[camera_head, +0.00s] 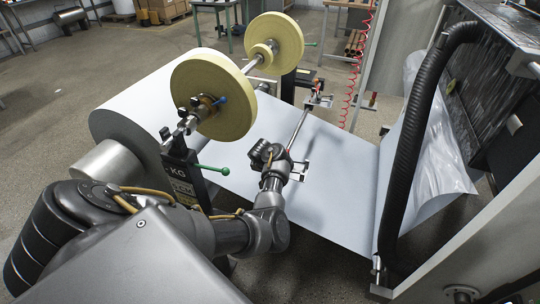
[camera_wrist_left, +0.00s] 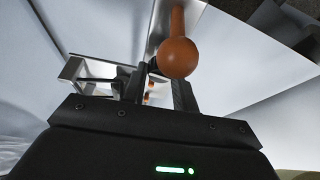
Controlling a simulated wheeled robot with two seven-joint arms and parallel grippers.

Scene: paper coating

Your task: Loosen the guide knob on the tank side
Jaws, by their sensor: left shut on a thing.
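My left gripper (camera_head: 287,168) reaches in over the white paper sheet to the near guide bracket (camera_head: 299,168), at the end of a thin metal bar. In the left wrist view, my left gripper (camera_wrist_left: 156,84) is shut on a small dark part, which I take to be the guide knob (camera_wrist_left: 153,67). The fingers hide most of this part, and its thread and how tight it sits cannot be seen. My right gripper is not in view.
A large paper roll (camera_head: 140,105) and yellow discs (camera_head: 213,95) on a shaft stand left of the gripper. A green-tipped lever (camera_head: 213,169) sticks out near my forearm. A black corrugated hose (camera_head: 411,140) rises at the right. The paper web (camera_head: 345,190) runs between them.

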